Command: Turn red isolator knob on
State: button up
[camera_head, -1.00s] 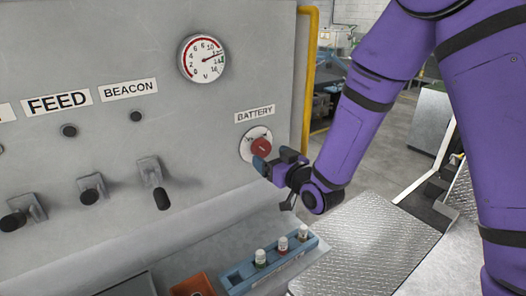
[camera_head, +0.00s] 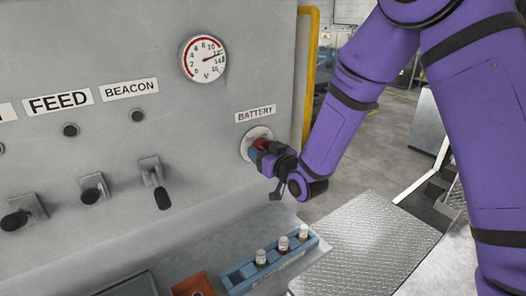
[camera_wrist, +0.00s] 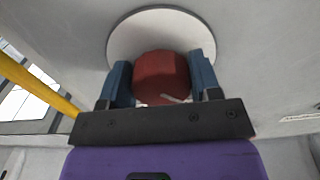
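The red isolator knob (camera_head: 261,145) sits on a round white plate (camera_head: 247,146) under the BATTERY label (camera_head: 255,114), on the grey panel. In the wrist view the red knob (camera_wrist: 161,77) lies between the two blue fingers of my gripper (camera_wrist: 162,80), in front of the white plate (camera_wrist: 128,40). A finger stands on each side of the knob. The right finger looks very close to it, and a slim gap seems to show at the left; whether they press on it I cannot tell. In the head view my gripper (camera_head: 262,156) partly covers the knob and plate.
A voltage gauge (camera_head: 203,59) sits above on the panel. Several levers, such as the one under BEACON (camera_head: 155,178), are to the left. A blue rack (camera_head: 240,276) with small bottles stands below. A yellow pipe (camera_head: 309,60) runs along the panel's right edge.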

jog(key=shift+m, duration=0.4)
jog(key=m, duration=0.3)
jog(key=shift+m, duration=0.4)
jog(key=m, duration=0.4)
jog(key=shift+s+a+r+m, duration=0.1)
jog(key=shift+m, duration=0.2)
jog(key=m, duration=0.4)
jog(key=shift+r, duration=0.1)
jog(key=m, duration=0.4)
jog(key=shift+s+a+r+m, duration=0.1)
jog(key=shift+m, duration=0.2)
jog(key=o, duration=0.9)
